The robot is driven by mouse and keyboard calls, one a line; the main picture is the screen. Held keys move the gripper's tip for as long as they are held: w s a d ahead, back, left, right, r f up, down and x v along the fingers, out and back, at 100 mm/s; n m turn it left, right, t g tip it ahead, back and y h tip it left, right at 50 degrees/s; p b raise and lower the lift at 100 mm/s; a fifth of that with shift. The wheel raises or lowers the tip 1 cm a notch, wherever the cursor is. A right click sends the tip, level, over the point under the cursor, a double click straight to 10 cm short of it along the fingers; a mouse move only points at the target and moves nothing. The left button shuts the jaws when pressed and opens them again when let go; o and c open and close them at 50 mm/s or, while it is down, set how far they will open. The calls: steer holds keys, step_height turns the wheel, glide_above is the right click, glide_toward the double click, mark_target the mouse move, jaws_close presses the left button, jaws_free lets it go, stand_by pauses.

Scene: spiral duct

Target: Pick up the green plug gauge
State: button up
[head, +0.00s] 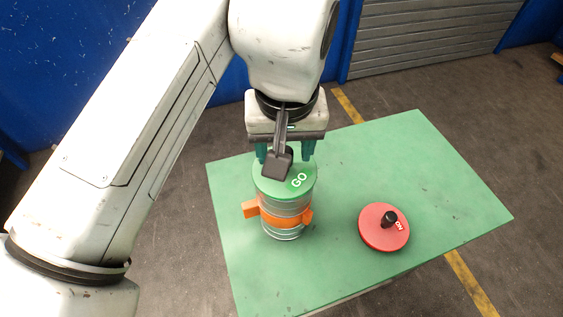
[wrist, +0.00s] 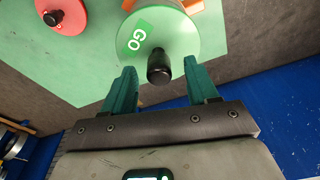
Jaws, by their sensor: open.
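The green plug gauge (head: 299,183) is a green disc marked GO, on top of an upright silver duct (head: 285,208). In the wrist view the green disc (wrist: 180,32) shows its black knob (wrist: 159,66) at the near side. My gripper (head: 285,152) is open above the disc. In the wrist view my gripper (wrist: 159,67) has one finger on each side of the knob, with a gap on both sides. I cannot tell how far the fingertips are above the disc.
An orange clamp (head: 286,219) with jutting ends circles the duct. A red gauge (head: 377,232) marked NO, with a black knob, lies to the right on the green table (head: 430,165). The table's right part is clear. A blue wall (head: 30,60) stands behind.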

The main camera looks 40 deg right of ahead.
steer(key=shift+f, duration=0.6)
steer(key=shift+c, duration=0.4)
jaws_close()
